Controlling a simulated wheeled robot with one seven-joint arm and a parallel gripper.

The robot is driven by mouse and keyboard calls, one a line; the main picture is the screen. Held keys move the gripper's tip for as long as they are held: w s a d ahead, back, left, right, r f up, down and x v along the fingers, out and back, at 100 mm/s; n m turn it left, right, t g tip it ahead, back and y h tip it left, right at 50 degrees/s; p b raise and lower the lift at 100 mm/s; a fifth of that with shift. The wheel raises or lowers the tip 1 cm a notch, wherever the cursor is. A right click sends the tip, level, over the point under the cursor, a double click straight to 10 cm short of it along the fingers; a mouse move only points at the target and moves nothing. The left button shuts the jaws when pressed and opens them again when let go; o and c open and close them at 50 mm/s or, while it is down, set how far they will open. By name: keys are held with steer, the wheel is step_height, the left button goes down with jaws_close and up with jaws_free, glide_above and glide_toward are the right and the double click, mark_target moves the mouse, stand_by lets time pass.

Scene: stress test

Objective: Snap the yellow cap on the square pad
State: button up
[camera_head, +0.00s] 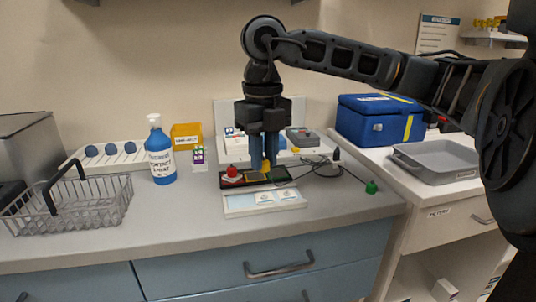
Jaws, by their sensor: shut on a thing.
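My gripper (264,164) points straight down over the dark shallow tray (228,184) at the back middle of the counter. Its blue fingers are shut on a small yellow cap (266,165), which is mostly hidden between the fingertips. A yellowish square pad (256,176) lies in the dark tray just below and slightly left of the fingertips. I cannot tell whether the cap touches the pad. A red cap (232,170) sits in the tray's left part.
A white tray (235,209) with small cards lies in front. Dark cables (318,163) and a green cap (371,187) are to the right. A blue case (380,119) and grey tray (437,161) stand right.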

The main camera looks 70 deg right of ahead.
mark_target(264, 170)
steer(key=shift+f+b, duration=1)
steer(key=shift+f, duration=1.45)
steer(key=shift+f+b, duration=0.75)
steer(key=shift+b, duration=0.5)
